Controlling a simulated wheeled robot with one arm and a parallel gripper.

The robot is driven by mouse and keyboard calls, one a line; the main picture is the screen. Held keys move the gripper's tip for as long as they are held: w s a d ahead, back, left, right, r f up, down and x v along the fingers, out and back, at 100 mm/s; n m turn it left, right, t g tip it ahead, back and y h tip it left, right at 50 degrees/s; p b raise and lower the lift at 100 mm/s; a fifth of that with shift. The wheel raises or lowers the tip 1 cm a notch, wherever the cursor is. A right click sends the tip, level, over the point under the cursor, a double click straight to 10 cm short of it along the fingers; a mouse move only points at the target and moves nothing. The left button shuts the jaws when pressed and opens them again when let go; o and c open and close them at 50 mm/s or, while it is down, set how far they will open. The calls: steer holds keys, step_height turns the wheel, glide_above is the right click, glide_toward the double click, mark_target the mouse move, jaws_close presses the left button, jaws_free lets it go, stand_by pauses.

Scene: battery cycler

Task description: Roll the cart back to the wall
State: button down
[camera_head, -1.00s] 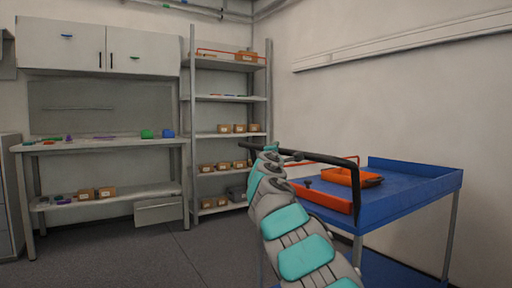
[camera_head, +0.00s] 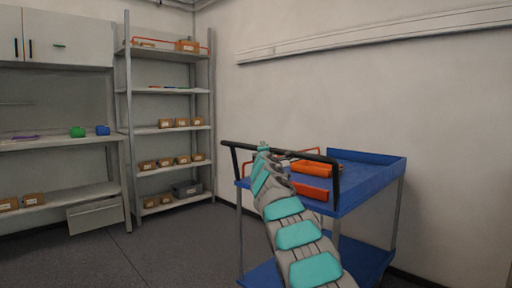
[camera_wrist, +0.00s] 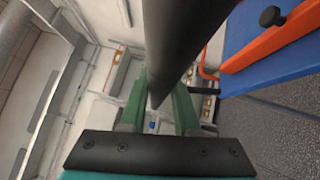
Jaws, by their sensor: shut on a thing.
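The blue cart (camera_head: 372,178) stands at the right of the head view, beside the plain wall (camera_head: 310,100), with its far side close to it. Its black handle bar (camera_head: 308,157) faces my arm. My gripper (camera_head: 263,148) is at the left part of this handle. In the wrist view the green fingers (camera_wrist: 160,98) lie on both sides of the black bar (camera_wrist: 185,40) and are shut on it. An orange tray (camera_head: 315,168) lies on the cart top. The cart's wheels are out of view.
A grey shelf rack (camera_head: 165,131) with small cardboard boxes stands in the corner. A workbench (camera_head: 60,142) with a green and a blue item is at the left. Bare dark floor (camera_head: 175,250) lies between them and the cart. A long rail (camera_head: 380,38) runs along the wall.

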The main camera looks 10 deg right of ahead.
steer(key=shift+w+d+f, duration=0.15)
steer(key=shift+d+f, duration=0.1)
steer(key=shift+d, duration=0.3)
steer(key=c, duration=0.9)
jaws_free()
steer(key=shift+d, duration=0.1)
steer(key=shift+o, duration=1.2)
steer(key=shift+r, duration=0.1)
steer(key=shift+a, duration=0.2)
steer(key=shift+a, duration=0.1)
